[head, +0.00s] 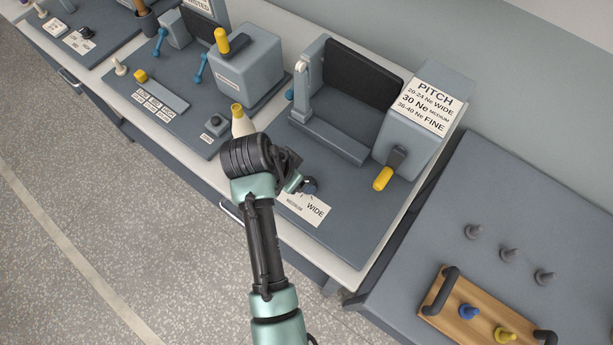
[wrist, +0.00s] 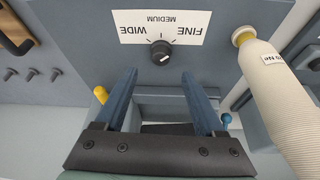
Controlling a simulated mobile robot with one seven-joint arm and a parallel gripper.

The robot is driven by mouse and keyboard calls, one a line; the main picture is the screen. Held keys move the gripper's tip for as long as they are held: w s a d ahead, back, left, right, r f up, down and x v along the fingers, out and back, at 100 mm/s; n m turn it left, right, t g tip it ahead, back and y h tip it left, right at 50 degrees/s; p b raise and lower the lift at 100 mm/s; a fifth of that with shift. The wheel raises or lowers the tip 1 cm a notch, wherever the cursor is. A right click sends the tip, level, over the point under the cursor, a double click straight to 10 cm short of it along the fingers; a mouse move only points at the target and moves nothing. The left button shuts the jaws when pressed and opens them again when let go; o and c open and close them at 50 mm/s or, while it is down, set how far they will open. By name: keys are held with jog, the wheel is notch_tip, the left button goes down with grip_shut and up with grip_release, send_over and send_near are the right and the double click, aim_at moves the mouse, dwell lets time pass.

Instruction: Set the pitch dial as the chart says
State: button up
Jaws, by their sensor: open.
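The pitch dial (wrist: 160,52) is a small dark round knob below a white label (wrist: 160,22) reading FINE, MEDIUM and WIDE, upside down in the wrist view. A pale mark shows on the knob; its exact setting is hard to tell. In the head view the dial (head: 311,185) is partly hidden by my gripper (head: 298,184). My gripper (wrist: 160,73) is open and empty, its blue-grey fingers apart on either side below the dial, not touching it. The PITCH chart (head: 426,104) reads 20-24 Ne WIDE, 30 Ne MEDIUM, 36-40 Ne FINE.
A cream bobbin (wrist: 278,95) with a partly readable Ne tag stands close right of my gripper in the wrist view. A grey machine with a dark panel (head: 362,74) and a yellow-handled lever (head: 383,178) stand behind. A wooden tray (head: 470,300) is at lower right.

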jog(key=x, duration=0.8)
jog(key=shift+w+p, duration=0.1)
jog(key=shift+p, duration=0.2)
grip_shut()
